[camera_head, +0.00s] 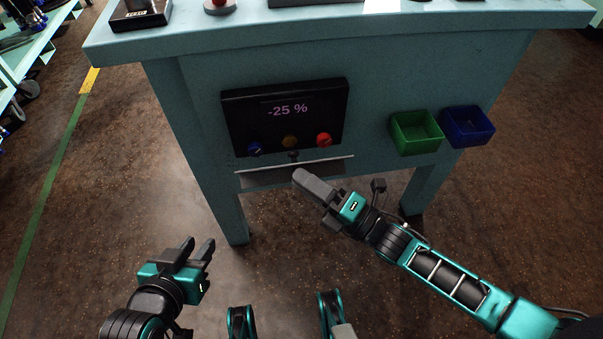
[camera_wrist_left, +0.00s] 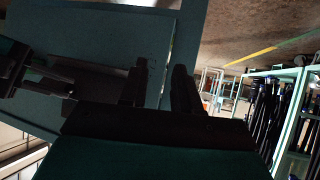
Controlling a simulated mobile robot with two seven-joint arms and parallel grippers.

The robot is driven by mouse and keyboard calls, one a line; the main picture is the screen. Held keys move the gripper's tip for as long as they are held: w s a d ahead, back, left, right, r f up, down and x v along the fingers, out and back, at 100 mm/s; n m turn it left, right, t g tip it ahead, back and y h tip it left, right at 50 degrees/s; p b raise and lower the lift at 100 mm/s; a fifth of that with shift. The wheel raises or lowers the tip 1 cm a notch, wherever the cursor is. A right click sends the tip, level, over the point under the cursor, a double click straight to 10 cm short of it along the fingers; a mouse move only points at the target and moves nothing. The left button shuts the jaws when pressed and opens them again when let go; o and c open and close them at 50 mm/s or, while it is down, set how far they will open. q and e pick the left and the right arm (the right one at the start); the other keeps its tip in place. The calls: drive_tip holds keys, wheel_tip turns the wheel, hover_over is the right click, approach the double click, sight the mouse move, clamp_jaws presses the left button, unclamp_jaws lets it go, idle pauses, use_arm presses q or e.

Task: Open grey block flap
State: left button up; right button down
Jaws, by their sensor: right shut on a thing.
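The grey flap (camera_head: 262,177) is a thin plate below the black display box on the front of the light-blue bench. It slants out from under the box. My right gripper (camera_head: 299,177) reaches it from the lower right, with its fingers together at the flap's front edge, shut on it. The fingers cover part of the flap's edge. My left gripper (camera_head: 201,243) is open and empty, low at the left and well apart from the flap. Its dark fingers also show in the left wrist view (camera_wrist_left: 160,85).
The display box (camera_head: 287,115) reads "-25 %" and has blue, yellow and red knobs. A small dark fitting (camera_head: 293,155) sits just above the flap. A green bin (camera_head: 416,132) and a blue bin (camera_head: 467,127) hang to the right.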

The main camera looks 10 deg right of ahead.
use_arm(q)
drive_tip(key=w+d+r+g+h, duration=0.1)
drive_tip(key=d, duration=0.2)
drive_tip(key=w+d+g+h, duration=0.1)
drive_tip(key=w+d+h, duration=0.1)
drive_tip(key=d, duration=0.2)
drive_tip(key=w+d+r+n+g+h, duration=0.1)
drive_tip(key=d, duration=0.2)
drive_tip(key=shift+w+d+r+h, duration=0.2)
drive_tip(key=shift+w+r+h, duration=0.1)
drive_tip(key=shift+r, duration=0.05)
clamp_jaws()
drive_tip(key=n+g+y, duration=0.2)
drive_tip(key=g+y, duration=0.6)
drive_tip(key=g, duration=0.1)
approach(294, 165)
drive_tip(key=w+a+r, duration=0.1)
drive_tip(key=a+r, duration=0.2)
drive_tip(key=f, duration=0.9)
drive_tip(key=shift+s+a+f, duration=0.2)
drive_tip(key=shift+s+f, duration=0.1)
drive_tip(key=shift+f, duration=0.05)
